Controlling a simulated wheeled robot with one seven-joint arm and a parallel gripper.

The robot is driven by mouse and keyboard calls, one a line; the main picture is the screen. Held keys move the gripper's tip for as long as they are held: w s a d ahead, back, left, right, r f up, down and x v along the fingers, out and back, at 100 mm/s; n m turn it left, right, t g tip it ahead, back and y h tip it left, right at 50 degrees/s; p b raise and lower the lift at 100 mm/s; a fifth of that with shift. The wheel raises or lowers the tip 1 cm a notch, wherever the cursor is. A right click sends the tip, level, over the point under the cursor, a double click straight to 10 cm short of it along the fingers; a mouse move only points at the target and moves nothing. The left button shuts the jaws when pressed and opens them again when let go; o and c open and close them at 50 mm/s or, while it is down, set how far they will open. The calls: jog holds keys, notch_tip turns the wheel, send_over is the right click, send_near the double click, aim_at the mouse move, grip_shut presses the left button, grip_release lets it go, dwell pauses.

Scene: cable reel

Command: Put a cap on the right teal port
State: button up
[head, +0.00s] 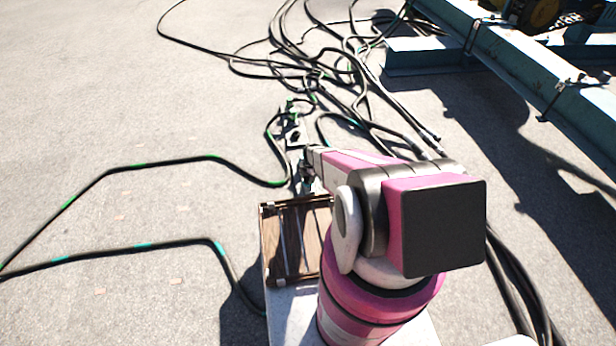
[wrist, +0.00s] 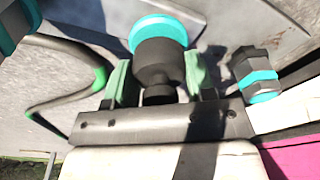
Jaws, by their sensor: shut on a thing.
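In the wrist view my gripper (wrist: 158,66) is shut on a black stepped cap (wrist: 158,52), with a pale green pad on each side. A bright teal ring (wrist: 150,25) lies at the cap's far end. I cannot tell whether this ring is part of the cap or the port it meets. A dark hex fitting with a teal band (wrist: 260,78) stands to the right, apart from the cap. Another teal-banded dark part (wrist: 12,22) is cut off at the upper left. In the head view my gripper (head: 304,182) is partly hidden by my arm, near a small grey plate (head: 294,141).
A green-marked black cable (head: 212,157) and a teal-marked one (head: 143,246) cross the pavement at left. Many tangled cables (head: 318,75) lie beyond. Blue-grey steel beams (head: 500,75) stand at right. A wooden tray (head: 268,250) sits below my gripper. Open pavement lies far left.

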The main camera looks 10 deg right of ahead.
jog(key=shift+f, duration=0.25)
dwell(0.7)
jog(key=o, duration=1.1)
